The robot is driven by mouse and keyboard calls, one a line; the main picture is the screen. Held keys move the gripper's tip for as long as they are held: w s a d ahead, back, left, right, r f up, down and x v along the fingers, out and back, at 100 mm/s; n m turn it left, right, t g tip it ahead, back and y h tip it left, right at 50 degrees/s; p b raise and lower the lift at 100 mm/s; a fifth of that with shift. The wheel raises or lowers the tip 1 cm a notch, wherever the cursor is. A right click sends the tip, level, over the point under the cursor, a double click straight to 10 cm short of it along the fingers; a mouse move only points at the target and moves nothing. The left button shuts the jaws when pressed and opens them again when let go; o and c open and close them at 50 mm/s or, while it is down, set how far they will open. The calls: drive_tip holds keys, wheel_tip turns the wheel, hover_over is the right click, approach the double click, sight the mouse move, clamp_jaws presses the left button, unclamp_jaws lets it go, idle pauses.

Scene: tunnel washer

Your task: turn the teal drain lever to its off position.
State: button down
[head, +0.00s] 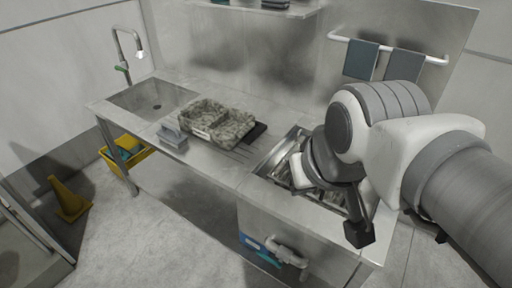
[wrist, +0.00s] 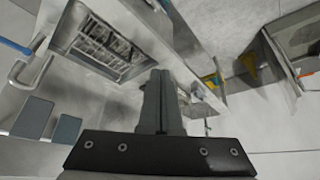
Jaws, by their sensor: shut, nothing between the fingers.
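The teal drain lever (head: 268,260) is low on the front of the steel washer unit, close beside a pale bent pipe (head: 287,250). It looks small and partly lies behind the pipe, and its exact setting is hard to read. In the wrist view I cannot make out the lever. My gripper (wrist: 160,80) is shut and empty, its two fingers together in the wrist view. In the head view my arm's end hangs over the right part of the unit, above and to the right of the lever, apart from it.
An open steel basin (head: 270,160) with a rack is below my wrist. A rail with two towels (head: 361,60) is behind. A yellow cone (head: 69,197) stands left; floor in front is clear.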

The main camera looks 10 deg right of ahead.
idle(0.3)
drive_tip(key=c, duration=1.2)
unclamp_jaws()
drive_tip(key=shift+w+f, duration=0.15)
drive_tip(key=shift+c, duration=0.2)
drive_tip(key=o, duration=0.4)
drive_tip(key=w+f+b, duration=0.1)
drive_tip(key=w+f, duration=0.1)
drive_tip(key=w+f+n+g+b, duration=0.1)
drive_tip(key=w+f+b, duration=0.1)
drive_tip(key=f, duration=0.1)
drive_tip(key=w+d+f+n+g+h+b, duration=0.1)
drive_tip(key=w+f, duration=0.2)
drive_tip(key=shift+f+b, duration=0.25)
drive_tip(key=shift+b, duration=0.05)
drive_tip(key=shift+c, duration=0.2)
drive_tip(key=n+g+y+b, duration=0.1)
drive_tip(key=n+g+b, duration=0.3)
drive_tip(key=n+b, duration=0.4)
hover_over(263, 254)
wheel_tip(263, 254, down, 31)
drive_tip(key=m, duration=0.1)
wheel_tip(263, 254, down, 17)
drive_tip(key=b, duration=0.6)
drive_tip(key=shift+r+b, duration=0.15)
drive_tip(key=shift+b, duration=0.2)
drive_tip(key=shift+c, duration=0.3)
clamp_jaws()
